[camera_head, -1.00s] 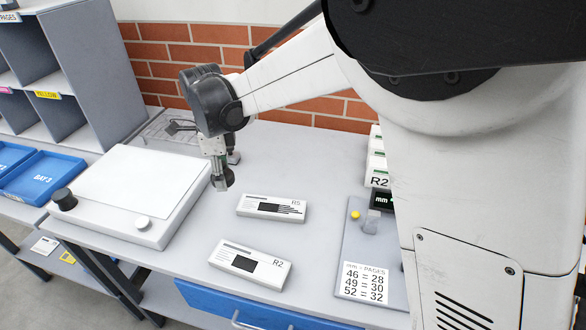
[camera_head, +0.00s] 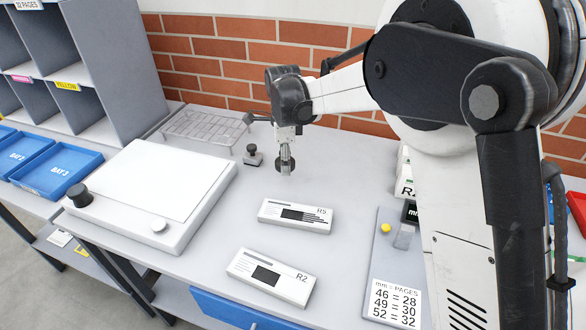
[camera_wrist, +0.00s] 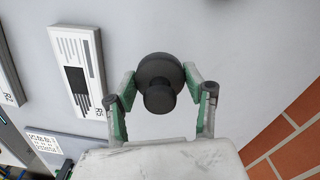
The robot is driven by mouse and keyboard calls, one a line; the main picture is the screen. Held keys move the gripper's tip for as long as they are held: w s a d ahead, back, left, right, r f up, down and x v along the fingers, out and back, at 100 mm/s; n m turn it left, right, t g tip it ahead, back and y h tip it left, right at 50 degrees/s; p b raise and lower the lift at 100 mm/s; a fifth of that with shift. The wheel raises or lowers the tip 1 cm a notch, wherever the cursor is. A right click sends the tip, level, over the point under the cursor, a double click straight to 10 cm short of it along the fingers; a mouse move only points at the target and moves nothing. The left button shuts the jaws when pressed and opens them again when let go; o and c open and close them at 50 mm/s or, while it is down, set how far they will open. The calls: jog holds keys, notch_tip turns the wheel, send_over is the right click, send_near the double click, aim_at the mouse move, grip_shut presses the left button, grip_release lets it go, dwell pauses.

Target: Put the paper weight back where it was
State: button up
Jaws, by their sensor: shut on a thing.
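The paper weight (camera_wrist: 158,84) is a dark round disc with a knob on top. In the wrist view it sits between the fingers of my gripper (camera_wrist: 160,98), which is shut on it. In the head view my gripper (camera_head: 287,160) points down behind the R5 block (camera_head: 295,215), and the held weight shows only as a small grey-dark shape at the fingertips. I cannot tell whether it touches the table.
A white board (camera_head: 150,185) with a dark knob (camera_head: 79,195) lies at left. The R2 block (camera_head: 271,277) is in front. A gauge plate (camera_head: 396,275) is at right.

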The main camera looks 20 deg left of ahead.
aim_at(291, 177)
jog(key=shift+w+d+f, duration=0.3)
jog(key=shift+w+f, duration=0.1)
jog(key=shift+w, duration=0.2)
jog(key=shift+w+d+f, duration=0.25)
jog(key=shift+w+f, duration=0.15)
jog(key=shift+w, duration=0.2)
jog(key=shift+f, duration=2)
jog(key=shift+f, duration=0.15)
jog(key=o, duration=1.5)
jog(key=shift+o, duration=0.2)
notch_tip(291, 177, up, 12)
jog(key=shift+r, duration=0.15)
jog(key=shift+d, duration=0.1)
